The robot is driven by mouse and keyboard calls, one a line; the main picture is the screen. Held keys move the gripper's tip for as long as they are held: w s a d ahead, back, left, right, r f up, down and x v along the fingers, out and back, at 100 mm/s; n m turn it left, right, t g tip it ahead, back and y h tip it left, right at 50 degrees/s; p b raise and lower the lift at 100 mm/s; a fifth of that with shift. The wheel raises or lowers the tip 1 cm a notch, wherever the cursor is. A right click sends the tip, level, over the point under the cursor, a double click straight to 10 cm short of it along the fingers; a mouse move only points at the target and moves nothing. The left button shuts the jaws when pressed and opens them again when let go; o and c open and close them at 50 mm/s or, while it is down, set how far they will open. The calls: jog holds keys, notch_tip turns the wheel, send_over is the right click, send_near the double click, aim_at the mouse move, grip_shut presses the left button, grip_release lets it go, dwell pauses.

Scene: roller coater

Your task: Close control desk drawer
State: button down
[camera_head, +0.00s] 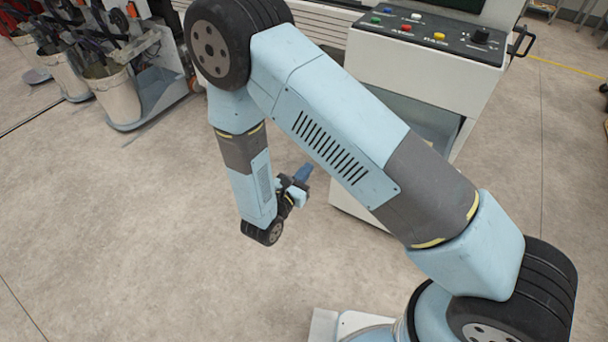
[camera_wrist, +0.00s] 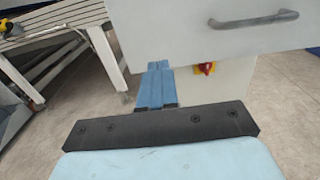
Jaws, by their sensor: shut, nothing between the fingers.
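The control desk (camera_head: 405,58) stands at the upper right of the head view, with a sloped black button panel on top. Below the panel, a grey recess that looks like the open drawer (camera_head: 432,122) shows partly behind my arm. In the wrist view, a pale drawer front (camera_wrist: 175,32) with a grey bar handle (camera_wrist: 254,19) fills the upper right. It appears to stand out over the desk body below. My gripper (camera_head: 303,173) is left of the desk. Its blue fingers (camera_wrist: 156,82) are shut and empty, below the drawer front's left part; contact cannot be told.
A red and yellow switch (camera_wrist: 205,68) sits below the drawer front. A white slatted frame (camera_wrist: 60,35) stands at the left in the wrist view. Buckets (camera_head: 115,98) on a cart stand at the upper left of the head view. The floor around my gripper is clear.

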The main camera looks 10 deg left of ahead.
jog(key=x, duration=0.9)
jog(key=shift+w, duration=0.35)
jog(key=shift+d, duration=0.1)
